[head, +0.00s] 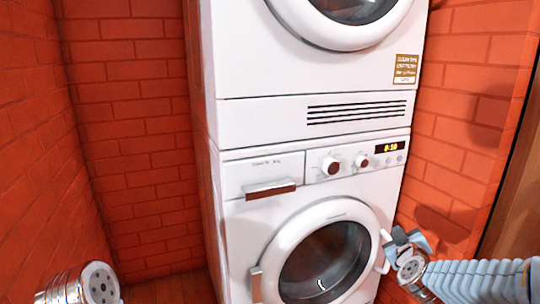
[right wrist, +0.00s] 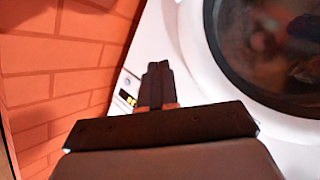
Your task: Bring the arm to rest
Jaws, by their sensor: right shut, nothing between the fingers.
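My right gripper (right wrist: 157,85) shows in the right wrist view with its two dark fingers together and nothing between them. In the head view my right arm comes in from the right, and its end is close to the right side of the lower machine's round door (head: 283,245). I cannot tell whether it touches the door. Of my left arm only a rounded metal part shows at the bottom left of the head view; its gripper is not in view.
A white washing machine (head: 234,213) stands under a second white machine (head: 240,70). Red-orange brick walls (head: 135,120) close in on the left, back and right. A brown wooden panel (head: 520,215) is at far right. Open space lies left of the machines.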

